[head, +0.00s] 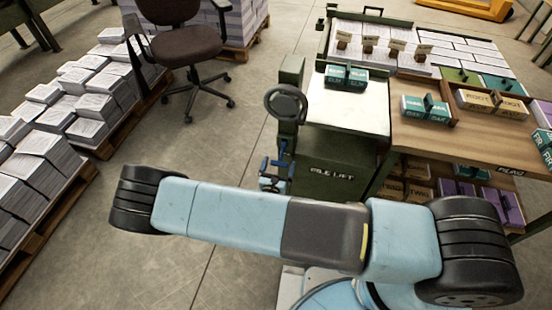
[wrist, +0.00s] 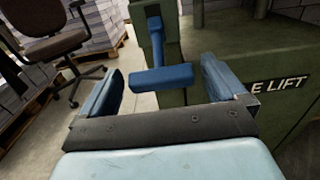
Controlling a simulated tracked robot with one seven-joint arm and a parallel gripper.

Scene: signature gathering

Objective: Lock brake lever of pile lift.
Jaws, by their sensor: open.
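The pile lift is a dark green cabinet (head: 325,172) lettered "PILE LIFT", with a pale top and a black handwheel (head: 286,103); its green side also shows in the wrist view (wrist: 225,55). The blue brake lever (wrist: 162,79) has an upright stem and a crosswise handle on the lift's left side. My gripper (wrist: 161,64) is open, with one blue finger on each side of the lever's handle. Gaps show between the handle and both fingers. In the head view, the blue parts (head: 274,172) beside the lift are small and partly hidden by my arm.
Paper stacks on pallets (head: 40,160) stand at the left. A brown office chair (head: 185,45) stands behind. A wooden table (head: 450,140) with labelled blocks adjoins the lift on the right. The grey floor left of the lift is clear.

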